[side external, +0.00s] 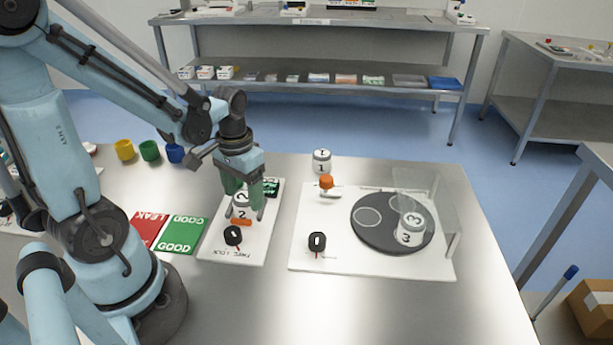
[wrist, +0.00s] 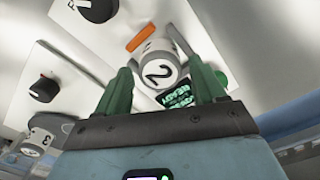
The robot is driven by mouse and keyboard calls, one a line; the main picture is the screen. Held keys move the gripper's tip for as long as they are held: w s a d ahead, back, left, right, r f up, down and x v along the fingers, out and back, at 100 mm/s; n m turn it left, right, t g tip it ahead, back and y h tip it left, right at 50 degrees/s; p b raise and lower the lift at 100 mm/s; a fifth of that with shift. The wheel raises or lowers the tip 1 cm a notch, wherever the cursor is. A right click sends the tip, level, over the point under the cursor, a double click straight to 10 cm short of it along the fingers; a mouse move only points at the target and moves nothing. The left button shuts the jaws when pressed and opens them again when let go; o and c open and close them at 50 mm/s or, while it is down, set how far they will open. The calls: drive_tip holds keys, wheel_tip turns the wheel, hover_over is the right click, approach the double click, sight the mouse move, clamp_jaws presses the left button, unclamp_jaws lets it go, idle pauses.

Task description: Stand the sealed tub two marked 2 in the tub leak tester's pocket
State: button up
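Tub two (side external: 241,207), white with a grey band and marked 2, is upright over the white leak tester plate (side external: 218,243), beside an orange part (side external: 242,222). It also shows in the wrist view (wrist: 160,73), its lid facing the camera. My gripper (side external: 248,198) points down over it, one green finger on each side. The fingers look spread, with a narrow gap to the tub. I cannot tell whether the tub's base is fully seated, as the pocket is hidden. The tester's dark display (side external: 270,188) with green text stands just behind.
A black knob (side external: 232,235) is at the plate's front. Red LEAK (side external: 148,226) and green GOOD (side external: 182,234) mats lie left.

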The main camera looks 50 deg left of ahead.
sight(244, 197)
drive_tip(key=shift+o, duration=0.3)
drive_tip(key=shift+r, duration=0.15)
wheel_tip(244, 197, up, 12)
drive_tip(key=w+d+f+m+t, duration=0.2)
drive_tip(key=w+d+t, duration=0.1)
drive_tip(key=d+t, duration=0.4)
drive_tip(key=shift+d+f+m, duration=0.15)
drive_tip(key=shift+d+m, duration=0.25)
drive_tip(key=shift+d, duration=0.6)
drive_tip(key=shift+c, duration=0.2)
idle(0.7)
